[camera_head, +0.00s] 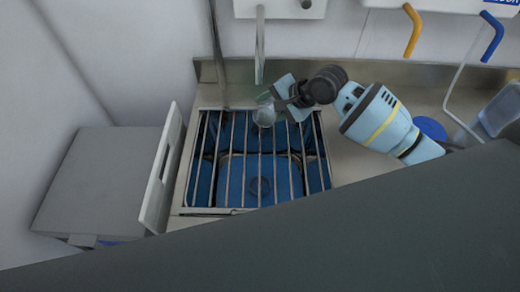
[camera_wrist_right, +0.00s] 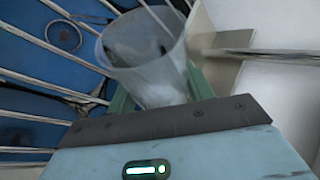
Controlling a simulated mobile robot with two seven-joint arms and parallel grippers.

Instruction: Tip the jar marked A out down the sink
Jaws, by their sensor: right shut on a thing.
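A clear, see-through jar (camera_head: 264,116) is held over the sink by my right gripper (camera_head: 273,100). In the right wrist view, the jar (camera_wrist_right: 146,60) sits between the green fingers of the right gripper (camera_wrist_right: 160,92), which is shut on it. No letter can be read on the jar, and I cannot make out its contents or its exact tilt. The sink (camera_head: 260,180) is a blue basin under a rack of metal bars (camera_head: 231,165), with a round drain in its middle. The drain also shows in the wrist view. My left gripper is not in view.
A metal spout (camera_head: 260,45) hangs from the wall behind the sink, close to the jar. A pale upright panel (camera_head: 161,175) stands along the sink's left edge. A grey cabinet (camera_head: 100,180) is further left. Orange (camera_head: 412,30) and blue (camera_head: 491,37) handles are at upper right.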

